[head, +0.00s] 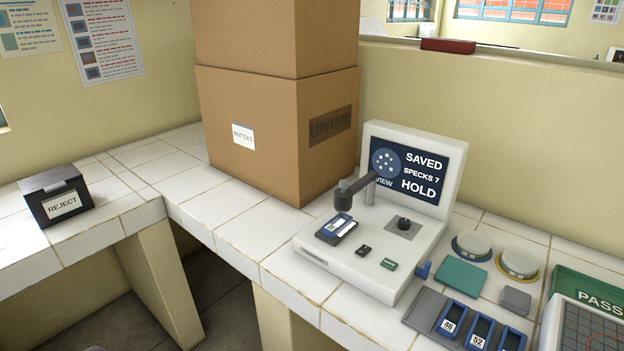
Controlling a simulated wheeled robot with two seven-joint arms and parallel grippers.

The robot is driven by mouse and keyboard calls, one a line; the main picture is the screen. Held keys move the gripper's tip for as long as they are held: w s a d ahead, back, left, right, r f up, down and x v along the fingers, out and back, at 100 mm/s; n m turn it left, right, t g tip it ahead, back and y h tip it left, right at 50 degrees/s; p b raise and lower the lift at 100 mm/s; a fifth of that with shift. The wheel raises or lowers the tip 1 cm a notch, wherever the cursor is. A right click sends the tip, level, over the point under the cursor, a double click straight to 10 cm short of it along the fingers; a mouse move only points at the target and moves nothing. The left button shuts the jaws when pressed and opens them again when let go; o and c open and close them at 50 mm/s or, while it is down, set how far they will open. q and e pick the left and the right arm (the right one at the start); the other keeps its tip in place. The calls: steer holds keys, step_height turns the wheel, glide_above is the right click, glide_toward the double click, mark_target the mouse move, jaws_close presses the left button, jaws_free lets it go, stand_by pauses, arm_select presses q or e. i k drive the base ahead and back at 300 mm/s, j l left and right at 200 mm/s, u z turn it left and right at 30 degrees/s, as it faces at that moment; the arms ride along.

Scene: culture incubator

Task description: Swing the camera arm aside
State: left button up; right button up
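The camera arm (356,185) is a dark grey bar on the white imaging station (340,262). It reaches from a post in front of the screen toward the left, and its dark head (343,201) hangs over or just behind a small dark slide-like plate (337,229) on the station's top. The screen (418,170) reads "SAVED", "SPECKS 7", "HOLD" and "VIEW", with a round dish picture. Neither gripper is in view.
Stacked cardboard boxes (260,130) stand close behind the station on the left. A REJECT bin (56,196) sits on the left counter. Right of the station are round dishes (472,245), a teal pad (461,274), blue numbered holders (480,330) and a green PASS tray (587,291).

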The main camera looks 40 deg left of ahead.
mark_target(343, 196)
steer(key=u, duration=0.9)
